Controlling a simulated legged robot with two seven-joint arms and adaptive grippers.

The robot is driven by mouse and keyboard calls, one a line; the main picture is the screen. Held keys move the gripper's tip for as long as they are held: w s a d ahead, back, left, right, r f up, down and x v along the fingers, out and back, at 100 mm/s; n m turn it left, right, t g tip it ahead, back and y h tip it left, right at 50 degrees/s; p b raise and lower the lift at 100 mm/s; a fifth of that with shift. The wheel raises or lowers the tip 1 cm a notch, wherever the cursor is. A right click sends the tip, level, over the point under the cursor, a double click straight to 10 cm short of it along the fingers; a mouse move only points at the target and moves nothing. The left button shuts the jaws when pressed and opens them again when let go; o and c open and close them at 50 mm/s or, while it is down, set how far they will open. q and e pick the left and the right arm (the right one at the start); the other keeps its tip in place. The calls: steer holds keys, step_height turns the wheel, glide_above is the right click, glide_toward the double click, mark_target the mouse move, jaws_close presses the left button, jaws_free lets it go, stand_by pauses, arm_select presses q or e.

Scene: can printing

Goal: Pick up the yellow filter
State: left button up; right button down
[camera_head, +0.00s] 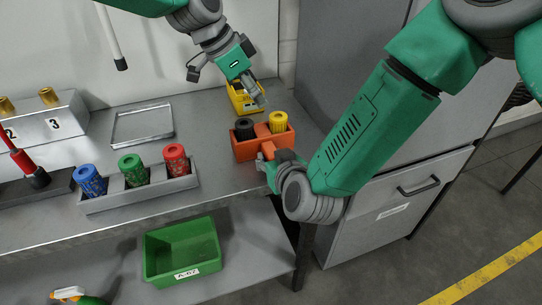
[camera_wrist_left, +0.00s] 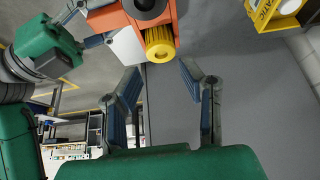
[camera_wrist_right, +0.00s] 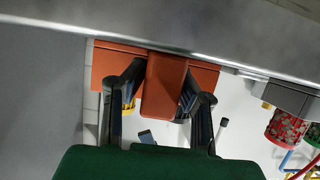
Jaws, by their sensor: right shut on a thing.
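The yellow filter (camera_head: 278,121) stands in the right compartment of an orange box (camera_head: 249,150), beside a black filter (camera_head: 244,129). In the left wrist view the yellow filter (camera_wrist_left: 159,46) is just beyond the fingertips, with a gap between. My left gripper (camera_head: 259,97) is open and empty, behind and above the box; its open fingers show in the left wrist view (camera_wrist_left: 162,74). My right gripper (camera_wrist_right: 163,92) is shut on the orange box, at the orange block on its front side. In the head view the right wrist hides most of its fingers.
A yellow bin (camera_head: 236,88) stands behind the orange box, close to my left gripper. A grey holder (camera_head: 113,203) with blue, green and red filters is to the left. An empty tray (camera_head: 142,112) lies behind it. A green crate (camera_head: 160,274) sits on the lower shelf.

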arm_select(q)
steer(key=shift+o, duration=0.5)
steer(key=o, duration=0.5)
steer(key=shift+o, duration=0.2)
steer(key=w+d+r+n+t+h, duration=0.2)
steer(key=w+d+r+n+t, duration=0.5)
steer(key=d+r+n+t, duration=0.4)
steer(key=n+g+y, duration=0.5)
steer(key=g+y, duration=0.2)
steer(key=y, duration=0.1)
glide_toward(279, 116)
steer(key=x, duration=0.4)
steer(key=shift+f, duration=0.25)
steer(key=shift+x, duration=3.05)
